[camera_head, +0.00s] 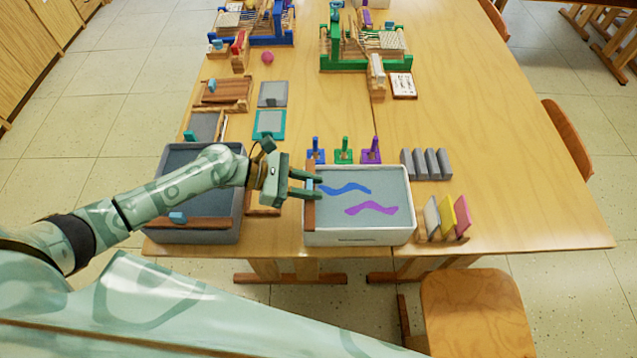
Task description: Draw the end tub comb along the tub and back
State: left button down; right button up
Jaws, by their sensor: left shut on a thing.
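A white-rimmed tub (358,239) near the table's front edge holds grey-blue liquid with a blue and a purple wavy streak. A brown comb (310,215) lies across its left end, with a small light-blue grip partly hidden between the fingers. My left gripper (307,187) reaches in from the left and is shut on the comb's grip. A second, grey tub (195,238) stands to the left under my left arm. It has its own brown comb (208,224) with a blue grip along its front side. My right gripper is not in view.
Blue, green and purple stamp-like tools (344,152) stand just behind the white tub. Grey blocks (427,164) and a rack of coloured cards (447,217) stand to its right. Framed panels (269,124) and looms (366,47) lie farther back. The table's right side is clear.

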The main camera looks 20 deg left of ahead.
pick_arm(q)
jog(key=shift+a, duration=0.15)
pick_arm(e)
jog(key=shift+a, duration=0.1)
pick_arm(q)
jog(key=c, duration=1.5)
grip_release()
jog(key=o, duration=0.4)
jog(key=shift+a, duration=0.1)
jog(key=shift+s+a, duration=0.1)
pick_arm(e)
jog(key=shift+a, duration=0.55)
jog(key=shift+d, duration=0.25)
pick_arm(q)
jog(key=shift+a+r, duration=0.1)
jog(key=shift+a, duration=0.05)
jog(key=v, duration=1.6)
jog(key=shift+p, duration=0.4)
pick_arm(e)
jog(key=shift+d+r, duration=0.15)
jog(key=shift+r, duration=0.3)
